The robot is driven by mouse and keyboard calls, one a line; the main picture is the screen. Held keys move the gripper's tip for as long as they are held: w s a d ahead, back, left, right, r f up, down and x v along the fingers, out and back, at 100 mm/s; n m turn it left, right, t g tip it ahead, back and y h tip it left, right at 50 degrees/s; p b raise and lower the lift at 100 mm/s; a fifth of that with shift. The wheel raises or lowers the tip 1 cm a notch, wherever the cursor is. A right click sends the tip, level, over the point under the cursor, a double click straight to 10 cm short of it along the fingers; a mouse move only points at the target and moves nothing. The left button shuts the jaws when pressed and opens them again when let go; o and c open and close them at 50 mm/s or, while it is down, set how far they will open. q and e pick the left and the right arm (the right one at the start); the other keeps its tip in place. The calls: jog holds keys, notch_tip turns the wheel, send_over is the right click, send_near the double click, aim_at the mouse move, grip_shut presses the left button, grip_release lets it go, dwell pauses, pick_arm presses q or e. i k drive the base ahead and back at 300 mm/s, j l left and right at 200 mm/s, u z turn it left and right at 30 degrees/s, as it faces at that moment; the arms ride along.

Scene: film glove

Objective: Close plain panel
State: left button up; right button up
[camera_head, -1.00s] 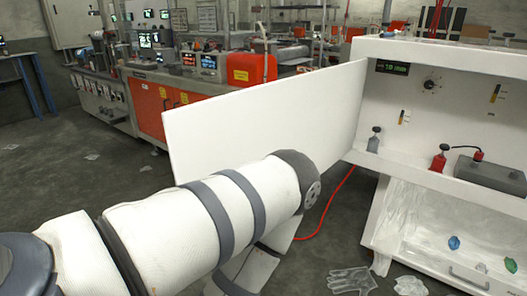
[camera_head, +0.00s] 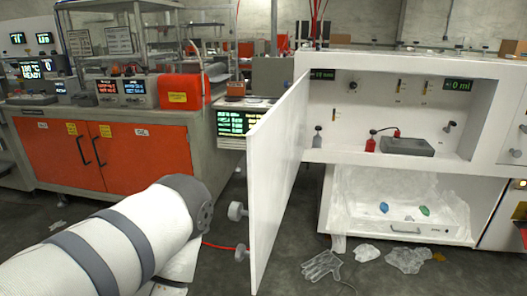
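The plain white panel (camera_head: 277,170) is a hinged door on the left side of the white cabinet (camera_head: 405,67). It stands open, swung out toward me, and I see it at a steep angle. Two round grey knobs (camera_head: 237,211) stick out from its left face. My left arm comes in from the lower left, left of the panel, and its visible end is apart from the panel. No fingers of my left gripper show. My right gripper is not in view.
The open cabinet holds a red bottle (camera_head: 370,144) and a grey box (camera_head: 406,146). Below is an open drawer (camera_head: 400,228) with plastic film. Gloves (camera_head: 321,264) and film lie on the floor. An orange-doored bench (camera_head: 95,158) stands at left.

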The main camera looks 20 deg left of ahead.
aim_at(276, 146)
jog(key=i+j, duration=0.15)
jog(key=j, duration=0.2)
jog(key=i+j, duration=0.1)
jog(key=j, duration=0.2)
jog(key=i+j+z, duration=0.1)
jog(key=j, duration=0.25)
jog(key=i+j, duration=0.2)
jog(key=j, duration=0.15)
